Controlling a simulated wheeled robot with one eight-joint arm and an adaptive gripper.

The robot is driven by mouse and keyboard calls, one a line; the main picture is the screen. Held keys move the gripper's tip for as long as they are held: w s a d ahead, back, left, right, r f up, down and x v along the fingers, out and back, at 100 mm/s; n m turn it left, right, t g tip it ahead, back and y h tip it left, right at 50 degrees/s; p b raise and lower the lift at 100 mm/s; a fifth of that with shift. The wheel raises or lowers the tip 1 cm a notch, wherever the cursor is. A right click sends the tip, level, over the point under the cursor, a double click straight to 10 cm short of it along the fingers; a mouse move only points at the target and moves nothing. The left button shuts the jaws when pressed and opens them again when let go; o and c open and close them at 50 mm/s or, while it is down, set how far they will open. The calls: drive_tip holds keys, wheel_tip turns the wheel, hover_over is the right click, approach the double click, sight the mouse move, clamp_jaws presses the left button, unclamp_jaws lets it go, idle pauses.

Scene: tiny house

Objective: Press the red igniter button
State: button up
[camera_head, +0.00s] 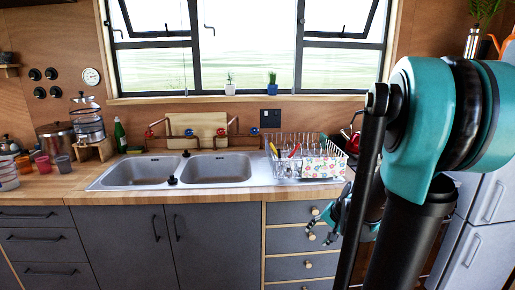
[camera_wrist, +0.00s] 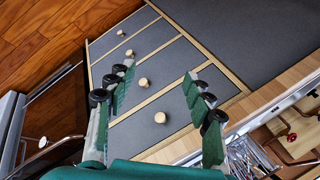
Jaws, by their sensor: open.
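I cannot make out a red igniter button in either view. My gripper (camera_head: 325,222) is in front of the drawer unit at the right end of the counter in the head view, partly hidden by my arm. In the wrist view my gripper (camera_wrist: 155,95) is open and empty, its two green fingers wide apart. Between and beyond them is the grey drawer front (camera_wrist: 150,117) with round wooden knobs. A dark appliance with metal edges (camera_wrist: 12,125) shows at the left of the wrist view, only in part.
Jars and cups stand at the left. A red item (camera_head: 353,141) shows beside my arm, mostly hidden. A light fridge (camera_head: 490,200) stands at the right.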

drive_tip(key=s+a+f+n+h, duration=0.1)
drive_tip(key=s+n, duration=0.2)
drive_tip(key=s, duration=0.4)
drive_tip(key=s+a+f+n+h, duration=0.1)
drive_tip(key=s+f+n+h, duration=0.1)
drive_tip(key=s+n, duration=0.2)
drive_tip(key=s, duration=0.3)
drive_tip(key=shift+a+g, duration=0.25)
drive_tip(key=shift+g, duration=0.15)
drive_tip(key=shift+f, duration=0.1)
